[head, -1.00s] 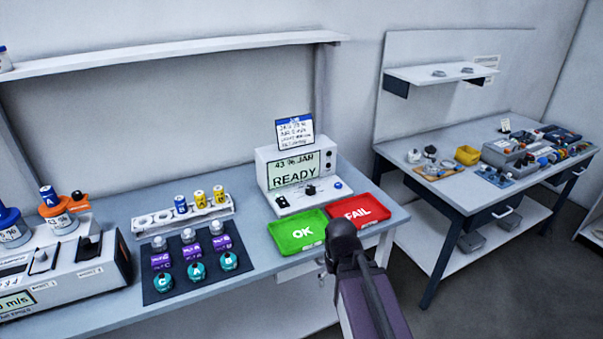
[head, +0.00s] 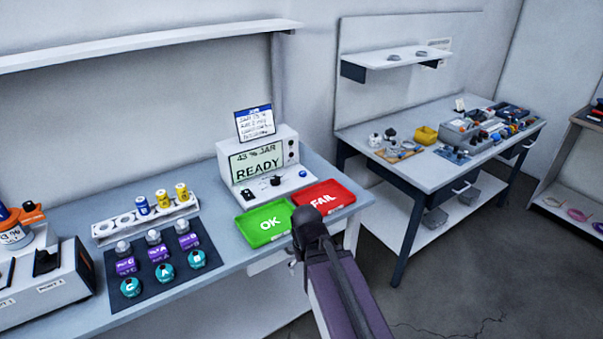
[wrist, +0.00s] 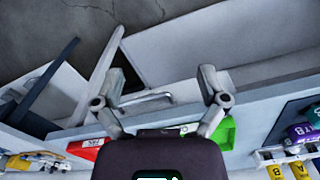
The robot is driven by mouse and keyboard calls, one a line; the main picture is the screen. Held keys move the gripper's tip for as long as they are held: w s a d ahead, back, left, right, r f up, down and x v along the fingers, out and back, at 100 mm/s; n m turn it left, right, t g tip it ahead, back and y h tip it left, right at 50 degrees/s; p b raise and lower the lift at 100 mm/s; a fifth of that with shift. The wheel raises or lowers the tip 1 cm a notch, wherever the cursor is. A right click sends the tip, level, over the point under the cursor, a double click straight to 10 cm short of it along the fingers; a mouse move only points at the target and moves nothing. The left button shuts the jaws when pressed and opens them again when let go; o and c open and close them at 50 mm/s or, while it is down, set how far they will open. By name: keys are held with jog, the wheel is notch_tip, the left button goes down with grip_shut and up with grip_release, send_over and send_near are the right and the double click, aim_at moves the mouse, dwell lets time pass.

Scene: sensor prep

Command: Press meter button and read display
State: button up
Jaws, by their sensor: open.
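The meter (head: 222,163) is a white box at the back of the near bench in the head view. Its greenish display (head: 256,161) reads "43 % JAR" or similar, with "READY" below. A blue round button (head: 302,173) sits at the right of its front panel, and a black knob (head: 275,180) is near the middle. My arm reaches in from below, in front of the trays and apart from the meter. In the wrist view my gripper (wrist: 161,82) is open and empty, its fingers spread above the bench edge. Its fingertips are mostly hidden in the head view.
A green OK tray (head: 248,233) and a red FAIL tray (head: 335,189) lie before the meter. A dark mat (head: 112,257) with several jars and a white rack (head: 128,236) stand left. A note card (head: 255,123) is above the meter. A second bench (head: 420,175) stands right.

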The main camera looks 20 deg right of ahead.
jog(key=shift+c, duration=0.2)
grip_shut()
dwell(1.4)
